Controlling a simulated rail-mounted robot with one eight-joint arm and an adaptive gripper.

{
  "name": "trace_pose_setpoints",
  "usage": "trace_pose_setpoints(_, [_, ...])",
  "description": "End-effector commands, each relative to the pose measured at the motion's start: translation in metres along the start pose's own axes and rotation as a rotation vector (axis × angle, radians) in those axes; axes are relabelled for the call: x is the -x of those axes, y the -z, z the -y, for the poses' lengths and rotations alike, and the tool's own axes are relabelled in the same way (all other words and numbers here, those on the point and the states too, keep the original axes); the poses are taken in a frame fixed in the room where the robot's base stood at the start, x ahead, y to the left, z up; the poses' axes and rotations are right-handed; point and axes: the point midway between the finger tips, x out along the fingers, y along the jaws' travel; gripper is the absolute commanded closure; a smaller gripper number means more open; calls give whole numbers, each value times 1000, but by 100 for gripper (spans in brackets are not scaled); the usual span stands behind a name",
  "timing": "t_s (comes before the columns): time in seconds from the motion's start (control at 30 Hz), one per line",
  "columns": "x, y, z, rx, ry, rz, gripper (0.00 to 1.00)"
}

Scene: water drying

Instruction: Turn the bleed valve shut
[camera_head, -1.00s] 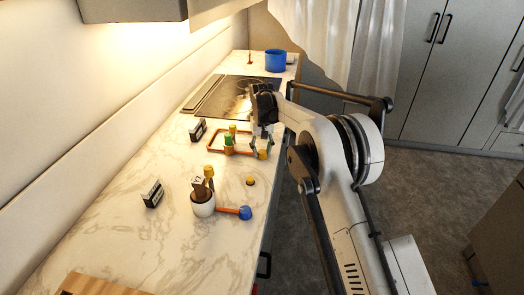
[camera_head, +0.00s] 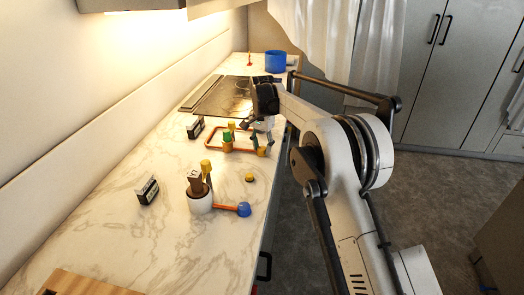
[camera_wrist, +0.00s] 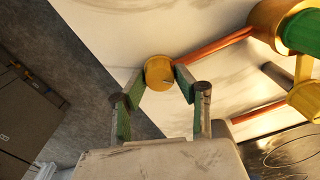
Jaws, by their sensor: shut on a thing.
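A yellow round knob (camera_wrist: 160,72) shows between my fingertips in the wrist view; a yellow fitting (camera_head: 262,151) is at the near right corner of the orange pipe loop in the head view. I cannot tell by any label which part is the bleed valve. My gripper (camera_wrist: 160,78) is shut on the yellow knob, with a green-faced finger on either side of it. In the head view my gripper (camera_head: 258,133) is over the right side of the loop. The knob's underside is hidden.
A white pot (camera_head: 200,201) with brown and yellow tops and an orange pipe to a blue ball (camera_head: 244,209) stands nearer. A small yellow knob (camera_head: 249,177) is on the counter. Two dark labelled blocks (camera_head: 148,190) stand left. A cooktop (camera_head: 225,95) and blue pot (camera_head: 275,61) are behind.

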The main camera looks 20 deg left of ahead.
Motion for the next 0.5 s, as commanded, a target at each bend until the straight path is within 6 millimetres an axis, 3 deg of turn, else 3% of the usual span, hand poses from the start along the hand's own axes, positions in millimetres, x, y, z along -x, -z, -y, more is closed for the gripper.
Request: trace_pose_setpoints(0.5, [0, 0, -1, -479, 0, -1, 97])
